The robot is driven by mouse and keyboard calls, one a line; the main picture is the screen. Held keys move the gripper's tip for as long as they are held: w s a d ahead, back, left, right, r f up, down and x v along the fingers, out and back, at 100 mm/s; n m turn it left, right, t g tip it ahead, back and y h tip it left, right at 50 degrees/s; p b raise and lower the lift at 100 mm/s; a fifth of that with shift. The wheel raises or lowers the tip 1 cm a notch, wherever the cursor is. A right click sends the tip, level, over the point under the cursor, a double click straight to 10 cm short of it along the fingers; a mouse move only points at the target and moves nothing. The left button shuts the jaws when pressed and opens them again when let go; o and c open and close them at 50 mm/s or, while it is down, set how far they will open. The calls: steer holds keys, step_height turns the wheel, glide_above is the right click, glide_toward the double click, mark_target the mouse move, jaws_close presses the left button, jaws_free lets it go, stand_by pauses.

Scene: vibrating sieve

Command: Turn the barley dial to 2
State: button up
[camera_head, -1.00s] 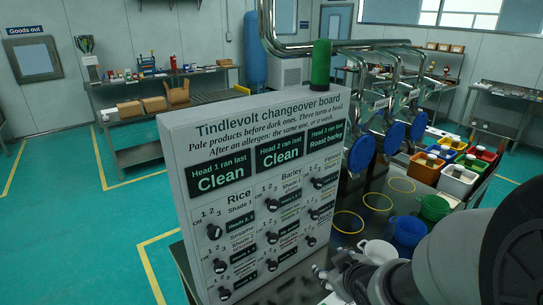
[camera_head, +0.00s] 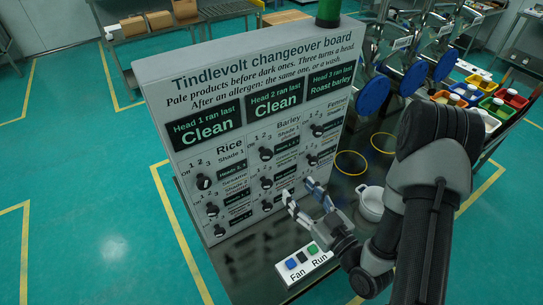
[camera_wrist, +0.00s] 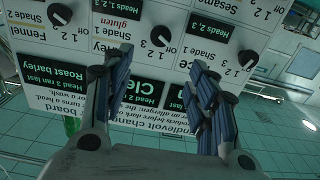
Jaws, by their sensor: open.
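The barley dial (camera_head: 265,153) is a black round knob on the light grey changeover board (camera_head: 150,85), in the top row between the rice dial (camera_head: 203,181) and the fennel dial (camera_head: 317,131). Its scale runs from Off to 3; I cannot tell its setting. My gripper (camera_head: 300,192) is open and empty, in front of the board's lower middle, below and right of the barley dial. In the upside-down wrist view, the barley dial (camera_wrist: 160,33) shows beyond the gap between my fingertips (camera_wrist: 160,58), apart from them. The left finger partly hides the Barley label.
More dials (camera_head: 266,183) sit close together in the rows below. A Fan and Run button box (camera_head: 304,261) lies on the table under my gripper. The floor left of the board is free.

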mark_target(268, 156)
steer(key=b+x, duration=0.7)
steer(key=b, duration=0.8)
steer(key=shift+f, duration=0.2)
steer(key=x, duration=0.2)
steer(key=p+x, duration=0.1)
steer(key=x, duration=0.1)
steer(key=p+x, duration=0.1)
steer(key=x, duration=0.2)
steer(key=shift+a+r, duration=0.1)
steer(key=shift+r, duration=0.2)
steer(key=shift+p+x, duration=0.3)
steer(key=shift+x, duration=0.6)
steer(key=shift+f, duration=0.1)
steer(key=shift+c, duration=0.5)
steer(key=c, duration=0.9)
